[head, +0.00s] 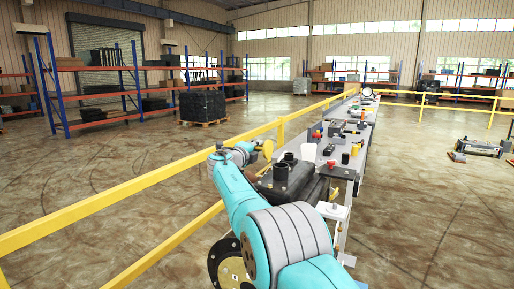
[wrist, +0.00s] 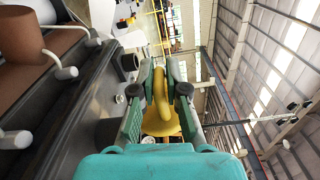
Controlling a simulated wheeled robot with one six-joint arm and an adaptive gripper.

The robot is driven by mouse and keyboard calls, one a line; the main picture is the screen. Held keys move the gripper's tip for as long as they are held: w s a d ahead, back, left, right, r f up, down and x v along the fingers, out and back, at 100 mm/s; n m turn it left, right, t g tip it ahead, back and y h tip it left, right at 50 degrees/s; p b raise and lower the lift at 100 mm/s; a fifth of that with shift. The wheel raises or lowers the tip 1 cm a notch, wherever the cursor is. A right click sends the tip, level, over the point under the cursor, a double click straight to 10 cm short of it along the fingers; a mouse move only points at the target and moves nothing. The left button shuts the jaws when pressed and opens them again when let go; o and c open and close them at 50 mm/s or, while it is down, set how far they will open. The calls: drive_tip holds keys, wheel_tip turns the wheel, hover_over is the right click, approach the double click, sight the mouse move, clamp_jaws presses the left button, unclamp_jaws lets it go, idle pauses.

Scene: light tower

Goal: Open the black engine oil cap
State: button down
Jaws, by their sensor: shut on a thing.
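My gripper (wrist: 161,75) has its two green fingers closed on either side of a yellow piece (wrist: 161,92) with a looped top and a wide flared base. In the head view this yellow piece (head: 267,149) shows at the end of my arm, left of the black engine block (head: 300,185). Black round parts (head: 281,171) stand up from the block. In the wrist view a dark round part (wrist: 108,131) sits just left of my fingers, apart from them. I cannot tell which black part is the oil cap.
A long grey bench (head: 345,160) with several small parts runs away behind the engine. A yellow railing (head: 130,192) runs along its left side, close to my arm. Racks (head: 95,75) stand at the back; the floor at left is clear.

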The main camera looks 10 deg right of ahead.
drive_tip(key=shift+f, duration=0.3)
drive_tip(key=c, duration=1.2)
unclamp_jaws()
drive_tip(key=shift+r, duration=0.15)
drive_tip(key=shift+r, duration=0.1)
